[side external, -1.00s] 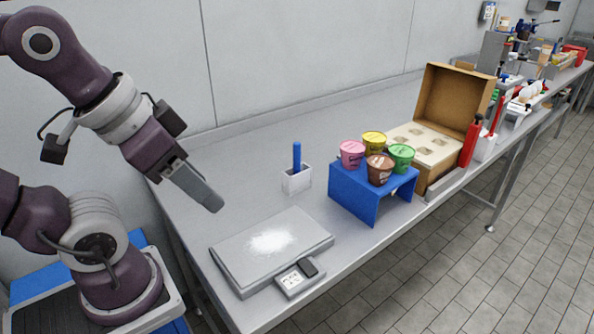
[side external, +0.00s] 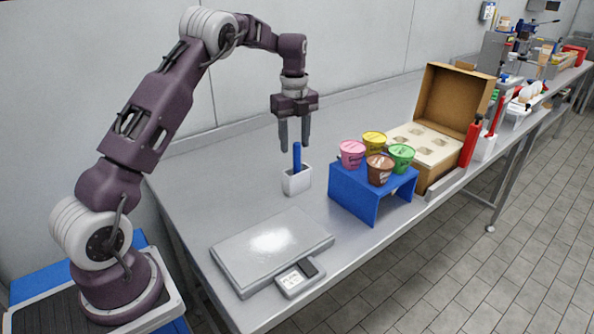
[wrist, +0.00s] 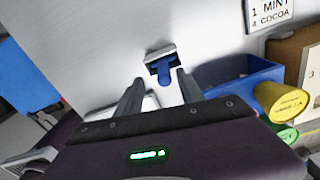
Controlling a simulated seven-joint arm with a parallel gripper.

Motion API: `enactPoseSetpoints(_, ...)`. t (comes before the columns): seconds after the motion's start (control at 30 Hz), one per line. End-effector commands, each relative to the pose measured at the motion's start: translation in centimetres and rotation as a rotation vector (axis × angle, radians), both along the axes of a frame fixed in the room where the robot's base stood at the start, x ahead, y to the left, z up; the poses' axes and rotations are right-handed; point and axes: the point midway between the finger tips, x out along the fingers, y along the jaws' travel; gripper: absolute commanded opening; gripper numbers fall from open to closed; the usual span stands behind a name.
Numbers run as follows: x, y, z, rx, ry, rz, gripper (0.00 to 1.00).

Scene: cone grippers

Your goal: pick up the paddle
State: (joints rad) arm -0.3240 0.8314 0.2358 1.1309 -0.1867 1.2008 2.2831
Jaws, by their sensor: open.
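The paddle (side external: 297,157) shows as an upright blue handle; its lower part is hidden inside a small white holder (side external: 297,182) on the steel table. My gripper (side external: 295,149) points down over the holder, with its two dark fingers apart and empty. In the side view the fingertips are near the top of the handle; I cannot tell whether they straddle it. In the wrist view the blue paddle handle (wrist: 163,82) appears between the spread fingers (wrist: 160,77), with the white holder (wrist: 160,54) around its base.
A blue stand (side external: 352,196) with several colored tubs is right of the holder. Behind it is an open cardboard box (side external: 450,105). A flat grey scale (side external: 235,262) with a bright white patch lies in front. The wrist view shows a sign (wrist: 271,13). Table left of the holder is clear.

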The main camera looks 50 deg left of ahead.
Motion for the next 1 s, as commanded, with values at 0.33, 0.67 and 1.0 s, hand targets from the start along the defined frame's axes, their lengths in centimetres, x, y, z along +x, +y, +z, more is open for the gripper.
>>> enactPoseSetpoints(0.33, 0.6, -0.3, -5.2, 0.001, 0.000, 0.000, 0.45)
enactPoseSetpoints(0.67, 0.7, -0.3, -5.1, 0.002, -0.002, 0.001, 0.18)
enactPoseSetpoints(1.0, 0.7, -0.3, -5.1, 0.002, -0.002, 0.001, 0.00)
